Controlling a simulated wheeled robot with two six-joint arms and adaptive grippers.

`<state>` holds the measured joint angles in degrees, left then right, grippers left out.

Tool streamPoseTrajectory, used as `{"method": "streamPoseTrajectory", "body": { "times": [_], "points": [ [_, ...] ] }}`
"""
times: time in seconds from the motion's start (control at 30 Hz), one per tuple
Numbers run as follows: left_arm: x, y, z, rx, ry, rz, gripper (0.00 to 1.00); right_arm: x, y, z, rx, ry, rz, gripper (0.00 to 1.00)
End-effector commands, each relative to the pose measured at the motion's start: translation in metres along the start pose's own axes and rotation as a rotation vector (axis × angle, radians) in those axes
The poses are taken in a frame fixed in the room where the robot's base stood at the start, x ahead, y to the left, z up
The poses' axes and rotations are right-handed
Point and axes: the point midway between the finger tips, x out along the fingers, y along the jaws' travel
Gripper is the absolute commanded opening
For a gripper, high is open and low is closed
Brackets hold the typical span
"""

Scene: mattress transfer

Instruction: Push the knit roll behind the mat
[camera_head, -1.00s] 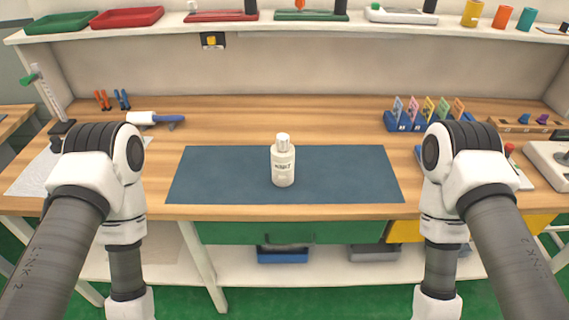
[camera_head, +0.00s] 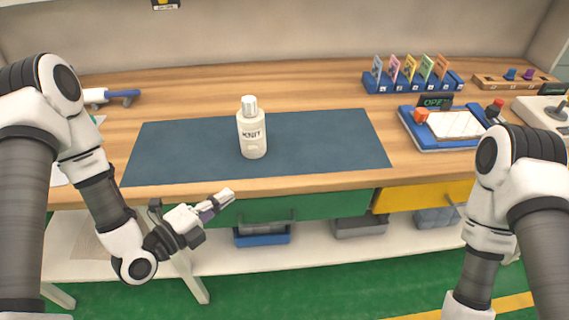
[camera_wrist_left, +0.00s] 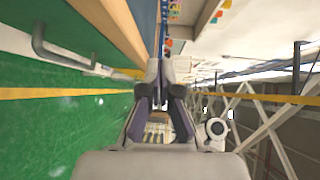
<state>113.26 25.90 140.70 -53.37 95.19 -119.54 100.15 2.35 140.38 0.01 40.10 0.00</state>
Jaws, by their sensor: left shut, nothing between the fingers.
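A white bottle (camera_head: 252,135) with a light cap and dark lettering like "KNIT" stands upright on the dark blue mat (camera_head: 330,140). I see nothing that is clearly a knit roll. My left gripper (camera_head: 229,195) is shut and empty, in front of the table's front edge, below and left of the bottle and apart from it. Its shut fingers (camera_wrist_left: 165,75) also show in the left wrist view, beside a green drawer front. My right arm stands at the right of the head view, but its gripper is out of view.
A white and blue tool (camera_head: 110,97) lies left of the mat. A card rack (camera_head: 412,84) and a blue-framed panel (camera_head: 445,130) stand at the right. The wood behind the mat is clear. Green and yellow drawers (camera_head: 415,197) sit under the table edge.

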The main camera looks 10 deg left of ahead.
Motion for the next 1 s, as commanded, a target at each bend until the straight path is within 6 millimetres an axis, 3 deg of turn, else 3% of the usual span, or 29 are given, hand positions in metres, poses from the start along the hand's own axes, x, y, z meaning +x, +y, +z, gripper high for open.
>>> {"method": "streamPoseTrajectory", "body": {
  "times": [0.03,0.17,0.37,0.77,1.0],
  "points": [
    [0.0,0.011,0.011,-0.004,-0.025,-0.034,0.0,0.024,0.0,-0.001,-0.001,0.001,0.0,0.98],
    [0.0,0.005,0.026,-0.002,-0.064,-0.075,0.0,0.033,0.0,-0.001,-0.002,0.003,0.0,0.98],
    [0.015,-0.002,0.026,0.004,-0.059,-0.075,0.0,0.028,0.0,-0.001,-0.002,0.003,0.0,0.98],
    [0.098,-0.009,0.03,0.004,-0.058,-0.074,0.0,0.016,0.0,-0.001,-0.001,0.002,0.0,0.98],
    [0.123,-0.01,0.057,-0.001,-0.064,-0.075,0.0,0.007,0.0,-0.001,-0.001,0.002,0.0,0.98]
  ]
}}
